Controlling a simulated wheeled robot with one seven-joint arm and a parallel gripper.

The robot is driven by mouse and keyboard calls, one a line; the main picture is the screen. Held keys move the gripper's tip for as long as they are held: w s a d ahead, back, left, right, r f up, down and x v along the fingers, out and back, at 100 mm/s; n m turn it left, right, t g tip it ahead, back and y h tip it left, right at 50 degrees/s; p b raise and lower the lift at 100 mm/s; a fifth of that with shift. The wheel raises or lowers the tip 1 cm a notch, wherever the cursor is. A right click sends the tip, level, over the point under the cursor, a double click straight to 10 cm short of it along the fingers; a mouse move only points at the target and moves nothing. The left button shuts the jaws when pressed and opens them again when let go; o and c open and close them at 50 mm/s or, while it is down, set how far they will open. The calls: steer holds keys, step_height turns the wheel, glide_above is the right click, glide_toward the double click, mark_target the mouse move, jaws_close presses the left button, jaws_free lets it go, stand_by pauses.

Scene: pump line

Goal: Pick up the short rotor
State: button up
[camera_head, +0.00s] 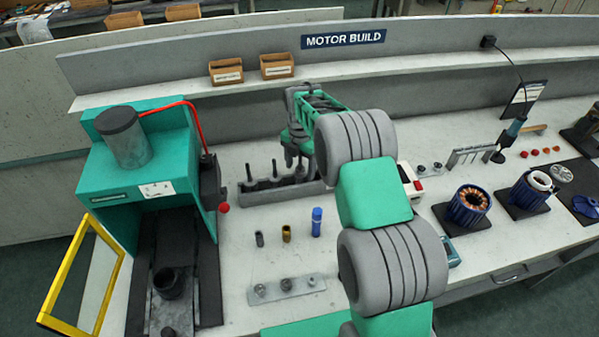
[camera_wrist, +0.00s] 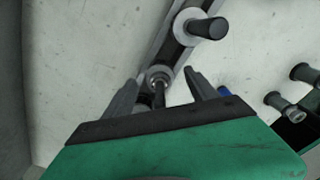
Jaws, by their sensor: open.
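A dark grey rack (camera_head: 300,190) stands at the back of the bench with upright rotors in it. Two dark rotor shafts show at its left (camera_head: 249,172) and middle (camera_head: 274,168). My gripper (camera_head: 296,162) is over the rack's right end, pointing down, and hides what stands there. In the wrist view my gripper (camera_wrist: 164,80) is open, with a grey rotor (camera_wrist: 158,78) between its fingertips; I cannot tell whether they touch it. Another rotor (camera_wrist: 205,27) with a dark shaft stands farther along the rack. I cannot tell from these views which rotor is the short one.
A green press (camera_head: 140,170) with a yellow guard frame (camera_head: 80,280) stands at left. Small cylinders, one blue (camera_head: 317,222), and a grey plate (camera_head: 287,289) are in front of the rack. Blue stators (camera_head: 467,207) stand at right. A shelf with two wooden bins (camera_head: 226,71) runs behind.

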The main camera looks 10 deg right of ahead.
steer(key=shift+f, duration=0.4)
jaws_close()
stand_by(0.4)
steer(key=shift+w+r, duration=0.1)
steer(key=shift+r, duration=0.05)
